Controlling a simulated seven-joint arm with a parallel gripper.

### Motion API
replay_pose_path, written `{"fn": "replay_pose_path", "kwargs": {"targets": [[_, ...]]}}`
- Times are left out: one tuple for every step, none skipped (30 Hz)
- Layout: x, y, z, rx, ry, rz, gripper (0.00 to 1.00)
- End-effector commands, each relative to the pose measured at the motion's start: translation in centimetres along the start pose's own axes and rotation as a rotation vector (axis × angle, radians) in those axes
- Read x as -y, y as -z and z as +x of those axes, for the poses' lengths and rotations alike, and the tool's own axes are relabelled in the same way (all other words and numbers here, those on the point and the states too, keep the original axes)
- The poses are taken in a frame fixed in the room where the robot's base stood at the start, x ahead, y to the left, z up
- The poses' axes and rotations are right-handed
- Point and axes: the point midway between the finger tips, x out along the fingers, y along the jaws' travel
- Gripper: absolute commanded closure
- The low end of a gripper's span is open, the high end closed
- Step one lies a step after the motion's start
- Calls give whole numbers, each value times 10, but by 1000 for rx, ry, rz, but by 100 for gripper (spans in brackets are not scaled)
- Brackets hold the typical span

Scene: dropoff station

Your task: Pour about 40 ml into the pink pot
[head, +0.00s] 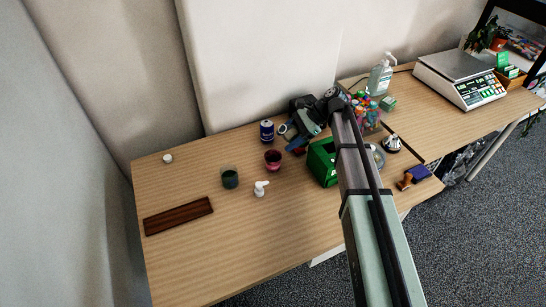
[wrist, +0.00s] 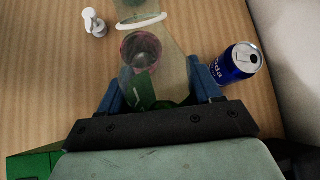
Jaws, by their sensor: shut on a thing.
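The pink pot (head: 272,160) stands on the wooden table, just left of and below my gripper (head: 294,138) in the head view. In the wrist view my gripper (wrist: 155,82) has its blue fingers shut on a clear vessel with a pale rim (wrist: 142,22). The vessel looks tilted, its mouth pointing away from the fingers. The pink pot (wrist: 140,47) shows through its clear wall. A green patch lies between the fingers; I cannot tell whether it is liquid. No stream is visible. A dark green pot (head: 230,179) stands left of the pink pot.
A blue can (head: 266,131) stands close behind the pink pot. A white pump bottle (head: 261,188) stands in front of it. A green box (head: 322,163) is right, under my arm. A dark wooden board (head: 178,215) lies left. The front middle of the table is clear.

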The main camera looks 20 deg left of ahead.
Motion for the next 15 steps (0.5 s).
{"fn": "replay_pose_path", "kwargs": {"targets": [[1,-1,0,33,1,10,74],[1,-2,0,54,0,15,74],[1,-4,0,82,-1,23,74],[1,-5,0,103,0,29,74],[2,-4,-1,124,0,36,74],[2,-4,-2,152,-1,43,74],[2,-4,-3,173,0,48,74],[2,-5,-4,193,0,54,74],[2,-5,-5,222,-1,62,74],[2,-5,-6,243,-1,68,74],[3,-8,-8,262,0,73,74],[4,-11,-11,289,-1,79,74],[4,-12,-13,309,-2,85,74],[5,-14,-14,328,-2,91,74],[6,-17,-17,354,-2,98,74]]}}
